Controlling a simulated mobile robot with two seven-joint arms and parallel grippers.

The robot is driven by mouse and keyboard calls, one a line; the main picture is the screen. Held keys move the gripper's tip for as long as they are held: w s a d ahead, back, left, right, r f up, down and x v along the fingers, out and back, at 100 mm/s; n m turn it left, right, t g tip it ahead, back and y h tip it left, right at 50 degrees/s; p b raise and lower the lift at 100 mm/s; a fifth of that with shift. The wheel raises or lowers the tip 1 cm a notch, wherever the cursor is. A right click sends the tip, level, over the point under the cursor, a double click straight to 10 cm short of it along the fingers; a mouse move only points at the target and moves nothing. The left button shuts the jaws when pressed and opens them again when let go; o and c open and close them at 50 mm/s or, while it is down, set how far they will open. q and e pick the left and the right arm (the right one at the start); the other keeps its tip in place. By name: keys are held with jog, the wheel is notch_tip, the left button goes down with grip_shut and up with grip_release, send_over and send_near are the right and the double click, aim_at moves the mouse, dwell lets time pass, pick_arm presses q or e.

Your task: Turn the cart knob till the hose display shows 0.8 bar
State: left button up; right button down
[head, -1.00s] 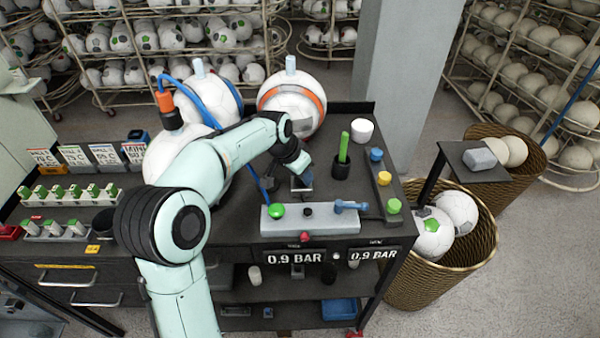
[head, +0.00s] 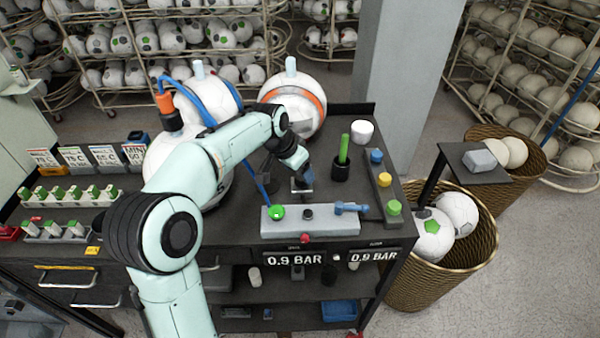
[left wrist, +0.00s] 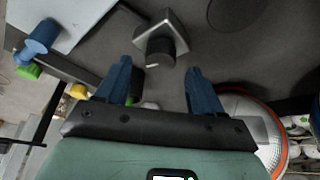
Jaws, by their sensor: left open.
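A dark knob on a square metal plate (left wrist: 160,38) stands on the cart top in the left wrist view. My left gripper (left wrist: 157,78) is open, its blue fingers spread to either side, with the knob just beyond the fingertips and apart from them. In the head view my left gripper (head: 303,178) is over the plate behind the grey block and largely hides the knob. Two displays on the cart front, the left one (head: 294,259) and the right one (head: 374,256), both read 0.9 BAR. Their small labels are too blurred to read. My right gripper is not in view.
A grey block (head: 315,221) with a green button and blue lever lies at the cart's front. Balls stand behind my arm.

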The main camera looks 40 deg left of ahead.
pick_arm(q)
jog(key=v, duration=1)
jog(key=shift+s+r+p, duration=0.2)
jog(key=shift+r+p, duration=0.1)
jog(key=shift+r, duration=0.05)
